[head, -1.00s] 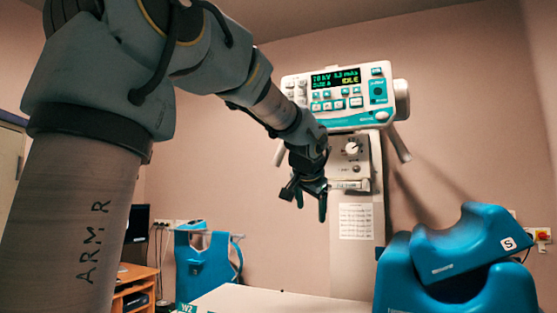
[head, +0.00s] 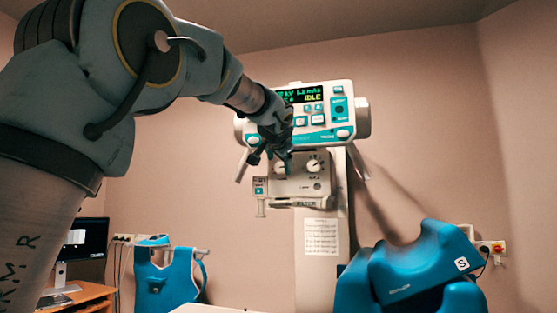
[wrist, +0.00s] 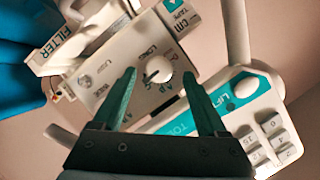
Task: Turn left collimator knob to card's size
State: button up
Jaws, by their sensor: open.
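The pale collimator box (head: 298,189) hangs under the teal-and-white console. Its left knob (head: 279,168) is partly behind my gripper (head: 270,155) in the head view; the right knob (head: 313,165) is clear. In the wrist view, turned nearly upside down, the white left knob (wrist: 158,69) shows between and beyond the two open green fingers (wrist: 159,76). The fingers look apart from it, and nothing is held. Dial marks around it are too small to read surely.
The console (head: 312,112) is just above and behind my gripper. A tape housing (head: 260,186) sits at the box's left, and a filter slot (wrist: 62,52) along its lower edge. Blue cushions (head: 415,270) are at lower right, a blue apron (head: 165,275) at lower left.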

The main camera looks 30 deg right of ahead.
aim_at(283, 168)
jog(key=shift+p+x, duration=0.45)
jog(key=shift+x, duration=0.95)
jog(key=shift+c, duration=0.2)
grip_shut()
